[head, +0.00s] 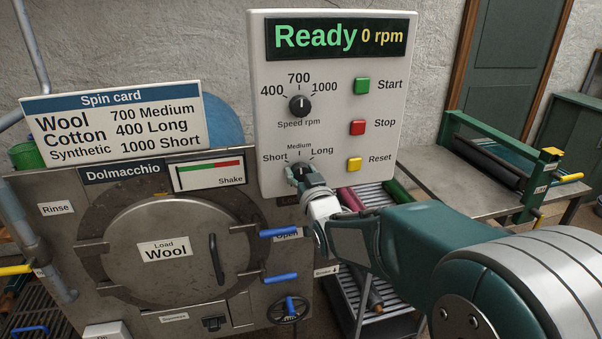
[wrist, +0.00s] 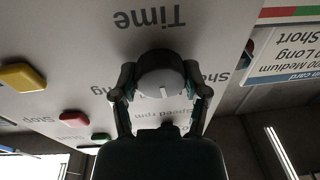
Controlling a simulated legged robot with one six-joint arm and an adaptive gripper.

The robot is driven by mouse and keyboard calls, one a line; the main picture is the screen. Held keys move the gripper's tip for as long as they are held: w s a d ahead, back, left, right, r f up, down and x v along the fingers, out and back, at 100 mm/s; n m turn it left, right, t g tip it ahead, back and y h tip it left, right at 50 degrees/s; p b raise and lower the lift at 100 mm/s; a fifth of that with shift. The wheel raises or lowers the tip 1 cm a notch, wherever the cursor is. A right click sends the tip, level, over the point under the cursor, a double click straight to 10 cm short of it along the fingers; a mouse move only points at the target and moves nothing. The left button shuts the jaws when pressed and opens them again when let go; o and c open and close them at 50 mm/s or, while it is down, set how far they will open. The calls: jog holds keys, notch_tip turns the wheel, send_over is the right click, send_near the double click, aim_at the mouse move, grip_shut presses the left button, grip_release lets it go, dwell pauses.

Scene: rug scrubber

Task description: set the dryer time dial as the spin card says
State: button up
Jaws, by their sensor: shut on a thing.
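The time dial (wrist: 162,78) is a round knob on the white control panel (head: 269,140), with Short, Medium and Long marked around it. My gripper (head: 301,174) is at this dial and shut on it; in the wrist view its two fingers (wrist: 162,90) press the dial's sides. The dial's white mark points up the panel, towards Medium. In the head view my gripper partly hides the dial. The spin card (head: 115,122) reads Wool 700 Medium, Cotton 400 Long, Synthetic 1000 Short. The load label (head: 165,250) on the round door reads Wool.
The speed dial (head: 300,105) points to 700. Start (head: 362,85), Stop (head: 357,127) and Reset (head: 354,164) buttons lie close to the right. The display (head: 337,38) reads Ready 0 rpm. Blue-handled levers (head: 280,232) stick out below; a roller bench (head: 450,180) stands at right.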

jog(key=shift+f+m, duration=0.3)
jog(key=shift+m, duration=0.3)
jog(key=o, duration=1.1)
jog(key=shift+o, duration=0.2)
jog(key=shift+a+r, duration=0.1)
jog(key=shift+s, duration=0.1)
jog(key=v, duration=1.1)
jog(key=shift+s, duration=0.4)
